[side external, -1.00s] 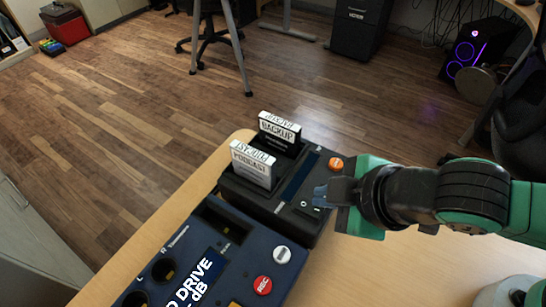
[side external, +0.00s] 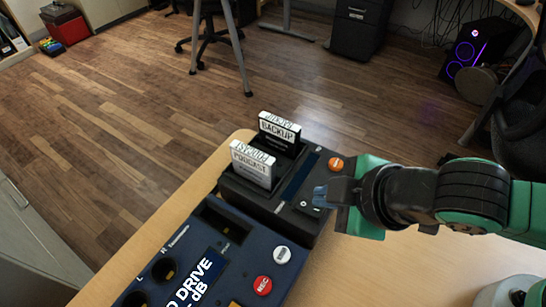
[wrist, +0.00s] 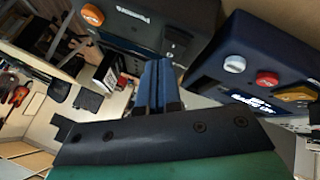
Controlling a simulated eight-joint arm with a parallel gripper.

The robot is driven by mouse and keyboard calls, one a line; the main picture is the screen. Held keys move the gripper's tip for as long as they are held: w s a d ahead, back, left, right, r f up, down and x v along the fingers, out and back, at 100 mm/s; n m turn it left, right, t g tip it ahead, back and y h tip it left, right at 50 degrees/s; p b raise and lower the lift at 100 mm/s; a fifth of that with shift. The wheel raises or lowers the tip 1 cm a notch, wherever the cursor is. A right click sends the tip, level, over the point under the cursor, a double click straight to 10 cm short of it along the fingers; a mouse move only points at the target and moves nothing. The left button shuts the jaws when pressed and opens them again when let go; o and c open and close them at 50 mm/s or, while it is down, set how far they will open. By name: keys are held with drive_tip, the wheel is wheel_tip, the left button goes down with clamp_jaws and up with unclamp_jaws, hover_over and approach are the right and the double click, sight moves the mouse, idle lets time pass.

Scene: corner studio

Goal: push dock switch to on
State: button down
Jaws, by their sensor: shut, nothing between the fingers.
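The black dock (side external: 265,207) sits on the wooden table and holds two upright cartridges, one labelled PODCAST (side external: 252,165) and one labelled BACKUP (side external: 280,132). Its small dark switch (side external: 308,209) is at the right end of the top, near an orange button (side external: 336,163). The switch also shows in the wrist view (wrist: 177,38). My gripper (side external: 321,196) is shut and empty, with blue fingertips right by the switch. In the wrist view my fingers (wrist: 158,85) point at the dock's switch end. I cannot tell if they touch the switch, or which way it is set.
A dark blue recorder box (side external: 215,262) with a white button (side external: 282,255) and a red REC button (side external: 262,285) stands close in front of the dock. The table's bare wood (side external: 375,275) is free to the right.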

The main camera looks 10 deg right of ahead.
idle(0.4)
drive_tip(key=shift+f, duration=0.45)
drive_tip(key=shift+f, duration=0.25)
idle(0.4)
drive_tip(key=shift+r, duration=0.75)
wheel_tip(320, 180, up, 6)
idle(0.5)
